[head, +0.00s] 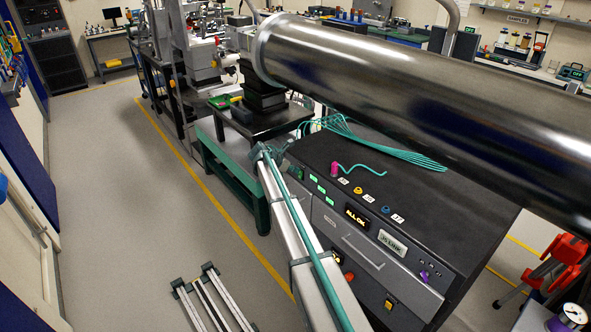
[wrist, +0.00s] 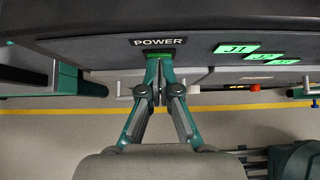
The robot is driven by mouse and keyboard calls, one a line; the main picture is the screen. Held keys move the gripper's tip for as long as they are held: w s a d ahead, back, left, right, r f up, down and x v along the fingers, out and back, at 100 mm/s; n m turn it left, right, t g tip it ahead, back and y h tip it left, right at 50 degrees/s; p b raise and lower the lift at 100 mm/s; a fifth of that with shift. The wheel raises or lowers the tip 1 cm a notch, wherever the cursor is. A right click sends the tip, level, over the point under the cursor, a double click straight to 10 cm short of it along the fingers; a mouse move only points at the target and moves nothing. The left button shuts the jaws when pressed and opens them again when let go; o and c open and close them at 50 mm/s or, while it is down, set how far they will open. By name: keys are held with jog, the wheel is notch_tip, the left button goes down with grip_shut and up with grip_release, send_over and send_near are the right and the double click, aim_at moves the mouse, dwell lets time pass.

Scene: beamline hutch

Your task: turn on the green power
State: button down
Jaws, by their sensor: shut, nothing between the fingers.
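The green power switch (wrist: 160,54) sits under a black "POWER" label (wrist: 157,42) on the dark cabinet face in the wrist view. My gripper (wrist: 160,68) is shut and empty, its fingertips directly in front of the switch and covering part of it. I cannot tell whether they touch it. In the head view my arm reaches up to the cabinet's left corner, with my gripper (head: 264,151) beside the panel. A small green patch (head: 296,172) near it looks like the switch.
Lit green J1 (wrist: 236,48), J2 and J3 labels lie right of the switch. A large metal pipe (head: 420,85) passes above. Floor to the left is clear.

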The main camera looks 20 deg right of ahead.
jog(key=b+v, duration=0.2)
jog(key=v, duration=1)
jog(key=shift+a+r, duration=0.2)
jog(key=shift+a, duration=0.05)
jog(key=shift+s, duration=0.1)
